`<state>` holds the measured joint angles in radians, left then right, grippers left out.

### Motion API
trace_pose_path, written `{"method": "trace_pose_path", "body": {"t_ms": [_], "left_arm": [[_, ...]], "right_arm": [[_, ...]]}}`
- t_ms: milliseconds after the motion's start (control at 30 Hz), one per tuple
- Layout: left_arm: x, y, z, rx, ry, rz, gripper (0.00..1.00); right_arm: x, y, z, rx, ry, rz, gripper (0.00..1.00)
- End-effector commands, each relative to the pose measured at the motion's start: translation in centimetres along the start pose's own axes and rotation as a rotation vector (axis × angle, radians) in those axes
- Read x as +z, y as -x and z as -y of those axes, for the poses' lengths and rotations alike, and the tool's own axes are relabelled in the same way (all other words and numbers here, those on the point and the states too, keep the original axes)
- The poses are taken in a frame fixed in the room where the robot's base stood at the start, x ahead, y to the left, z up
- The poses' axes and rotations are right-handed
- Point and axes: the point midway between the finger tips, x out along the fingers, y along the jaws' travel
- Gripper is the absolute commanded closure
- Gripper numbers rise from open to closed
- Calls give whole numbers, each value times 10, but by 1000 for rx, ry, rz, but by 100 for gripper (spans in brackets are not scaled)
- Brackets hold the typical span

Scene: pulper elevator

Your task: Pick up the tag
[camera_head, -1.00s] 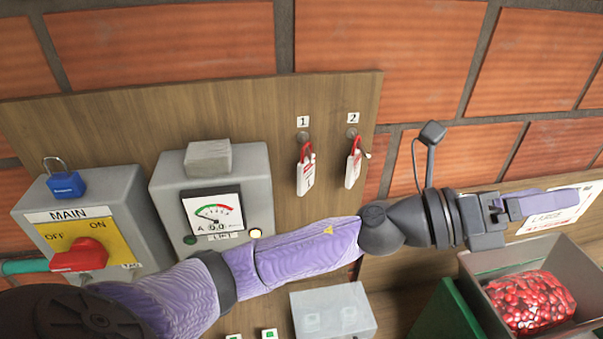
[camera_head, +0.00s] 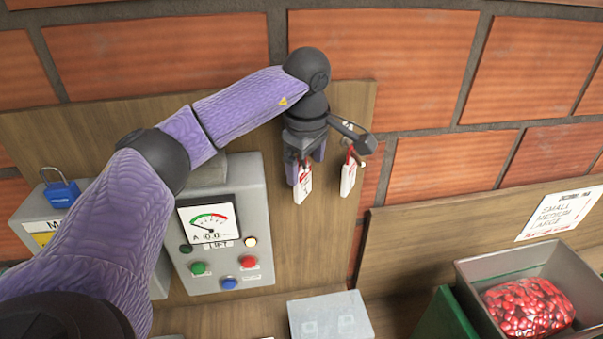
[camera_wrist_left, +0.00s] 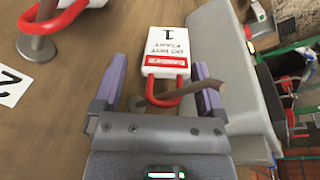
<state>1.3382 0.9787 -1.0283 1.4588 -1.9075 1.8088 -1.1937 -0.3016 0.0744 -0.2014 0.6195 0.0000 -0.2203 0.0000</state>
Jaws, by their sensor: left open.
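Tag 1 (camera_head: 303,184) is a white tag with a red loop, hanging from a peg on the wooden board. In the left wrist view tag 1 (camera_wrist_left: 167,50) reads "DANGER DO NOT START 1", and its red loop hangs on the peg (camera_wrist_left: 205,98). My left gripper (camera_head: 305,172) is open, with its fingers on either side of the tag's loop. In the left wrist view the two purple fingers (camera_wrist_left: 155,88) stand apart around the loop without visibly closing on it. Tag 2 (camera_head: 348,178) hangs to the right on its own peg. My right gripper is not in view.
The grey meter box (camera_head: 262,190) with buttons stands left of the tags. The blue padlock (camera_head: 62,190) hangs on the main switch box, partly hidden by my arm. A grey bin of red fruit (camera_head: 478,275) is at the lower right. A pale box (camera_head: 330,318) lies below.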

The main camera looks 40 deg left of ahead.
Motion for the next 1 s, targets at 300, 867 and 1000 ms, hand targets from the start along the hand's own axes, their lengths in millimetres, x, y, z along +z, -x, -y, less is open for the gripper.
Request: {"method": "trace_pose_path", "body": {"t_ms": [300, 867, 1000], "left_arm": [[-12, -10, 11, 7, 2, 7, 14], [-13, -9, 12, 8, 2, 8, 98], [-13, -7, 11, 9, 3, 8, 98]], "right_arm": [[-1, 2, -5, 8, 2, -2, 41], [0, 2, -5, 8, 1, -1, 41], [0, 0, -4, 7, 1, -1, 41]]}}
